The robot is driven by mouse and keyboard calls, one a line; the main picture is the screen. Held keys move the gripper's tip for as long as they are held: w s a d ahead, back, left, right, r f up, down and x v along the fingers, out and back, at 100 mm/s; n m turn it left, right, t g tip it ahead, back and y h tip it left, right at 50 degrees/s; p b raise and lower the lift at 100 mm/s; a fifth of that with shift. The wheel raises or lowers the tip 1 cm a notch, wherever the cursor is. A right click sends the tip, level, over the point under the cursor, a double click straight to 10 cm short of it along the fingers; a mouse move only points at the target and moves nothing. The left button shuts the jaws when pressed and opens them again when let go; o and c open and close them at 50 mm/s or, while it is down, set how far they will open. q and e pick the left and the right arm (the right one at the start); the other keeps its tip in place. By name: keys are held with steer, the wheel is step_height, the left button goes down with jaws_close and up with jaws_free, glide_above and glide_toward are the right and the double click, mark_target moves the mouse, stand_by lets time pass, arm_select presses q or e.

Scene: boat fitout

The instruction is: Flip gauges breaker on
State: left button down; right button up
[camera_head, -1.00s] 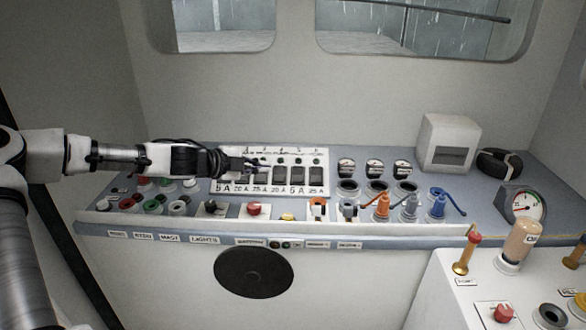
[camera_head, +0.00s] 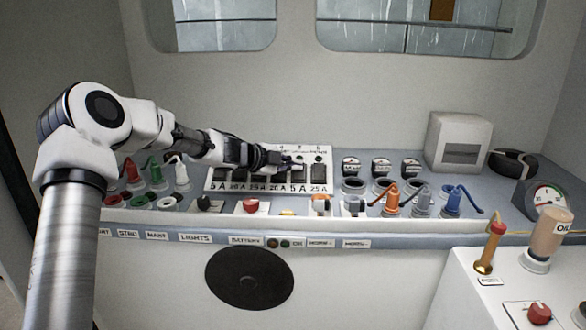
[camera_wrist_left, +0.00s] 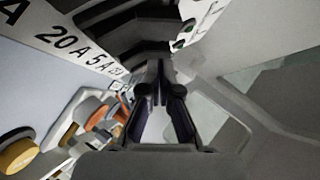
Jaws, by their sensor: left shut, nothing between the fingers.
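The breaker panel (camera_head: 262,189) is a white plate with a row of black rocker switches and amp labels on the sloped console. My left gripper (camera_head: 297,167) reaches over it from the left, shut and empty, at the switch above the second "5 A" label from the left. Its arm and fingers cover parts of the middle switches. The rightmost switch (camera_head: 319,171), above "25 A", shows clear. In the left wrist view my closed fingers (camera_wrist_left: 163,92) point along the panel (camera_wrist_left: 72,38), close to the black switches (camera_wrist_left: 140,28). Contact cannot be told. The circuit names are too small to read.
Three small round gauges (camera_head: 381,166) stand right of the panel. Orange, grey and blue levers (camera_head: 452,204) and a red knob (camera_head: 251,205) line the front. A white box (camera_head: 459,142) and a dial gauge (camera_head: 549,198) are further right.

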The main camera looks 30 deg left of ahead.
arm_select(q)
steer(key=shift+a+f, duration=0.1)
steer(key=shift+w, duration=0.1)
steer(key=shift+w+p, duration=0.2)
steer(key=shift+p, duration=0.35)
steer(key=shift+s+f+b, duration=0.15)
steer(key=shift+f+b, duration=0.1)
steer(key=shift+b, duration=0.1)
steer(key=shift+s+d+f+b, duration=0.3)
steer(key=shift+s+b, duration=0.15)
steer(key=shift+r, duration=0.1)
